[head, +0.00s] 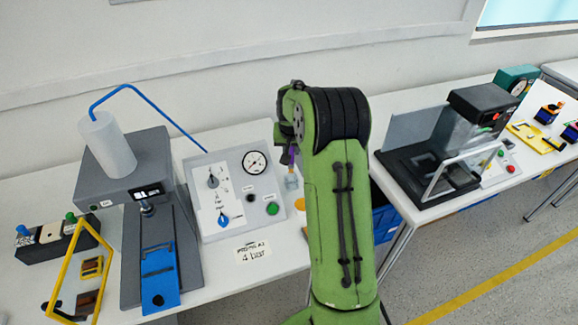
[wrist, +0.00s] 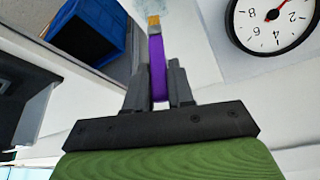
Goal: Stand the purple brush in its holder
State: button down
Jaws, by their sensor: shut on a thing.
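The purple brush (wrist: 158,72) is between the two fingers of my gripper (wrist: 157,70) in the wrist view, with its yellow-orange band (wrist: 154,22) pointing away from the palm. In the head view a bit of purple (head: 291,155) shows at the left edge of my green arm, which hides most of the gripper. A pale, see-through thing (head: 291,181) is just below it. A pale bluish shape (wrist: 140,8) also shows past the band at the top of the wrist view. I cannot tell whether it is the holder or bristles, or whether the brush touches it.
A grey control panel (head: 263,182) with a dial (head: 255,162) and knobs stands left of my arm. A grey machine with a white cylinder (head: 107,143) is further left. A blue crate (head: 385,215) is below, right of my arm. A black machine (head: 430,165) stands on the right table.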

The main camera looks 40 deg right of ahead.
aim_at(292, 168)
notch_tip(292, 168, down, 4)
jog(key=shift+f, duration=0.15)
jog(key=shift+b, duration=0.35)
jog(key=shift+f+b, duration=0.5)
jog(key=shift+f, duration=0.1)
jog(key=c, duration=1)
grip_release()
